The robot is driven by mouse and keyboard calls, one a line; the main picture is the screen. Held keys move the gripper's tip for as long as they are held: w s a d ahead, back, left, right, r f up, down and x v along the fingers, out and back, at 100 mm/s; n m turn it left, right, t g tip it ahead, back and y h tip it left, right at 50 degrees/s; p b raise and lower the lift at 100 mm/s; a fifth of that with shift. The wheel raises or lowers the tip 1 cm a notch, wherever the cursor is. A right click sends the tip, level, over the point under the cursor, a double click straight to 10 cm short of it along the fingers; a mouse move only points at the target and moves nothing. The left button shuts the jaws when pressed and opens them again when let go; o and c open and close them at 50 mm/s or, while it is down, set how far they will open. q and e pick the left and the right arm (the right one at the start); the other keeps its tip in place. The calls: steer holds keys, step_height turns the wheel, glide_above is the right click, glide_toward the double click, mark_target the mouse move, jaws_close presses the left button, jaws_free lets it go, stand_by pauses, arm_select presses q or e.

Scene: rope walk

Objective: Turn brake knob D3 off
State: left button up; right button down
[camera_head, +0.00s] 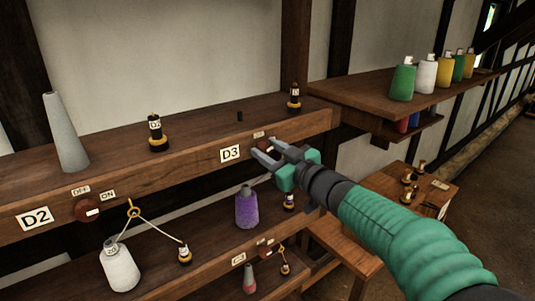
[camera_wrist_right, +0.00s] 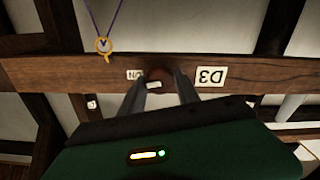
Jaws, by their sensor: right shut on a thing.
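The D3 sign (camera_head: 231,153) is on the front edge of the upper shelf in the head view. The dark red-brown brake knob D3 (camera_wrist_right: 159,75) shows in the right wrist view, between the ON label (camera_wrist_right: 134,75) and the D3 sign (camera_wrist_right: 210,76). A small white mark (camera_wrist_right: 153,85) shows by the knob's lower edge there. My right gripper (camera_head: 264,155) is at this knob, its fingers on either side of it, shut on it. In the head view the gripper hides most of the knob. My left gripper is not in view.
To the left are the D2 sign (camera_head: 35,218) and knob D2 (camera_head: 88,210). A grey cone (camera_head: 65,135) and dark bobbins (camera_head: 155,132) stand on the upper shelf. A purple spool (camera_head: 246,208) stands below, near my arm. Coloured spools (camera_head: 403,80) line the right shelf.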

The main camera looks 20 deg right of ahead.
steer(key=n+b, duration=0.1)
steer(key=n, duration=0.1)
steer(key=n+b, duration=0.1)
steer(key=n, duration=0.1)
steer(key=shift+a+f, duration=0.1)
steer(key=shift+f, duration=0.3)
steer(key=n+b, duration=0.2)
steer(key=n, duration=0.2)
steer(key=shift+f, duration=0.1)
steer(key=shift+a+f+n+b, duration=0.1)
steer(key=shift+n+b, duration=0.95)
steer(key=shift+n, duration=0.75)
steer(key=shift+f+n+b, duration=0.1)
steer(key=shift+n+b, duration=0.9)
steer(key=shift+n, duration=0.8)
steer(key=shift+r, duration=0.1)
steer(key=c, duration=1.2)
jaws_free()
steer(key=shift+o, duration=1.3)
steer(key=shift+s+r, duration=0.1)
steer(key=shift+s, duration=0.05)
steer(key=shift+r, duration=0.15)
